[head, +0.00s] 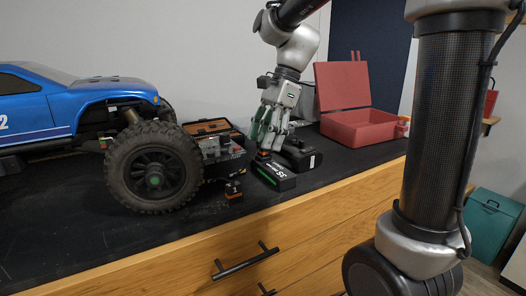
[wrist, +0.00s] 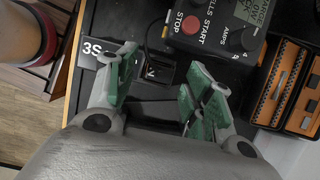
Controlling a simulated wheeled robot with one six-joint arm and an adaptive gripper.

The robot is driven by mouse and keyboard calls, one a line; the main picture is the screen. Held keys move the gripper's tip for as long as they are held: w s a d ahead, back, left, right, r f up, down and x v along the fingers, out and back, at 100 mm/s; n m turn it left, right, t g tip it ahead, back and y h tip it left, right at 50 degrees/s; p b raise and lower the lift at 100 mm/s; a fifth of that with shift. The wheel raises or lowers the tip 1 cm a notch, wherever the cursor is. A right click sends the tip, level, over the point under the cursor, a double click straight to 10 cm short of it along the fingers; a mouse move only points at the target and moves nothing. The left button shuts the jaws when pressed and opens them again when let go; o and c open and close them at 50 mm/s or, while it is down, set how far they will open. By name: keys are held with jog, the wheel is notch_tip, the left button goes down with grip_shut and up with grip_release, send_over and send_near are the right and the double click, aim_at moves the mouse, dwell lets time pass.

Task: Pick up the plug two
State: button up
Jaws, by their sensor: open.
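A small black and orange connector (head: 233,188) lies on the bench left of the battery. Another small orange piece (head: 263,155) is below the fingers at the battery's end. I cannot tell which is plug two.
A blue RC truck (head: 80,115) fills the bench's left. An open red toolbox (head: 365,128) stands behind right. The front bench strip is clear.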

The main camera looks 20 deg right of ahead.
jog(key=shift+a+f, duration=0.15)
jog(key=shift+f, duration=0.25)
jog(key=c, duration=0.9)
jog(key=shift+o, duration=0.2)
